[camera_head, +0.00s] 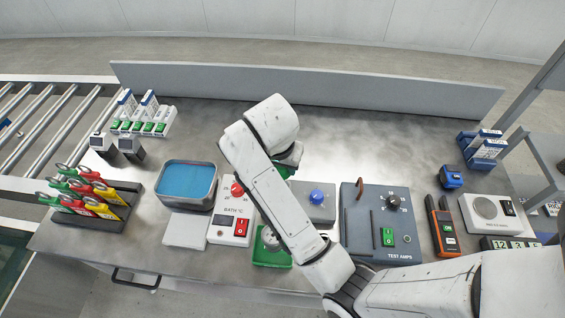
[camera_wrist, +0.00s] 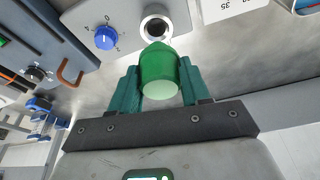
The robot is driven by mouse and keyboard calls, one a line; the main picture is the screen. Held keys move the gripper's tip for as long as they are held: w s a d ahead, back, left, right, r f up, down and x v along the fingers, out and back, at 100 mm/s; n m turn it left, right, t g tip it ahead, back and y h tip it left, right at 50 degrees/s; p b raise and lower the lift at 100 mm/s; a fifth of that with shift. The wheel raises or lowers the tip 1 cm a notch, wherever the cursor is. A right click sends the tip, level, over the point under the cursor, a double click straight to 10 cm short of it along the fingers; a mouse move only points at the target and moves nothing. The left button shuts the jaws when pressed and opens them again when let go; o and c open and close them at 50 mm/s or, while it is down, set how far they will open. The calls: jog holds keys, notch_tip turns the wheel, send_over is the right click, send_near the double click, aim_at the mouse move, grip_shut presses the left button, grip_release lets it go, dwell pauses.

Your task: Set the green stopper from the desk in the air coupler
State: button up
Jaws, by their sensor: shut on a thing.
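The green stopper (camera_wrist: 158,78) is held between the teal fingers of my gripper (camera_wrist: 160,70) in the wrist view, its narrower end pointing at the air coupler. The air coupler (camera_wrist: 157,25) is a metal ring with a dark bore on a grey box (camera_wrist: 125,12) with a blue knob. The stopper's tip overlaps the ring's near edge in the picture; it looks just outside the bore, but I cannot tell whether they touch. In the head view my arm hides the coupler and most of my gripper; the grey box (camera_head: 320,213) shows to the arm's right.
A bath controller (camera_head: 228,226) and a blue-filled tray (camera_head: 187,182) stand left of my arm. A test amps box (camera_head: 383,225) and an orange handheld meter (camera_head: 443,232) stand right. Coloured lockout tags (camera_head: 88,192) fill a rack at left. The desk's back middle is clear.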

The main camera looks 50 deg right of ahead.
jog(key=shift+f+b, duration=1.3)
jog(key=shift+f, duration=0.25)
jog(key=shift+f+b, duration=0.45)
jog(key=shift+f, duration=0.5)
jog(key=shift+f, duration=0.5)
jog(key=o, duration=1.1)
jog(key=shift+r, duration=0.1)
jog(key=shift+a+r, duration=0.15)
jog(key=shift+r, duration=0.25)
jog(key=p+v, duration=0.7)
jog(key=v, duration=0.2)
jog(key=shift+a+r+p, duration=0.15)
jog(key=shift+r+p, duration=0.15)
jog(key=shift+p, duration=0.05)
jog(key=shift+s, duration=0.1)
